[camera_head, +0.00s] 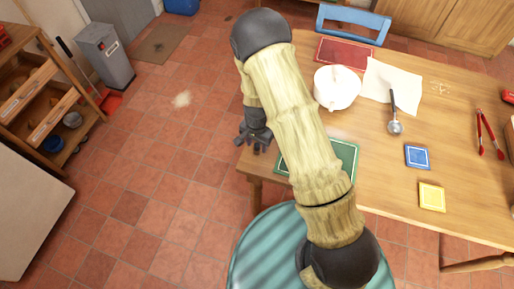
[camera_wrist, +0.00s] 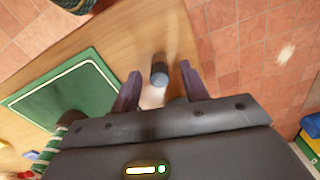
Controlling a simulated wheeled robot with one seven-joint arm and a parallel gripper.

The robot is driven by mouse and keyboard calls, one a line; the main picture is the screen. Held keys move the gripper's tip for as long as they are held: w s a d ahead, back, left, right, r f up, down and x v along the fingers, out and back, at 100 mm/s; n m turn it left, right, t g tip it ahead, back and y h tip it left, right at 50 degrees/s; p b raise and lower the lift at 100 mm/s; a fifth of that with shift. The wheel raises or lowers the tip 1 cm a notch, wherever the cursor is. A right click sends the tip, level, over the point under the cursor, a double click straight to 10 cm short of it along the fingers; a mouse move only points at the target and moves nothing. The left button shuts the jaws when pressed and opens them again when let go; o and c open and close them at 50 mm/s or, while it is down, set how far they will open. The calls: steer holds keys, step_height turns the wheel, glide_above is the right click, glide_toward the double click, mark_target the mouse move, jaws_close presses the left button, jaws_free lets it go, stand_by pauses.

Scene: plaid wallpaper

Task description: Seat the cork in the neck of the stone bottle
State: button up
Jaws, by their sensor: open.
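My gripper (camera_head: 253,138) hangs at the left edge of the table in the head view, partly behind my arm. In the wrist view my gripper (camera_wrist: 160,69) is open, with its two dark fingers apart. A small grey-blue, round-ended object (camera_wrist: 159,73) shows between the fingertips, close to the table edge, with no visible contact. I cannot tell whether it is the cork or the top of the stone bottle. Neither the cork nor the bottle can be made out in the head view, where my arm covers part of the table.
A green mat (camera_wrist: 62,92) lies left of the fingers, partly covered by my arm in the head view (camera_head: 345,158). A white pot (camera_head: 336,88), ladle (camera_head: 395,127), blue tile (camera_head: 418,157), yellow tile (camera_head: 432,197) and red tongs (camera_head: 489,134) are farther right. Tiled floor lies left.

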mark_target(257, 145)
stand_by(0.4)
jaws_close()
step_height(257, 145, up, 10)
steer(key=shift+b, duration=0.35)
stand_by(0.4)
stand_by(0.3)
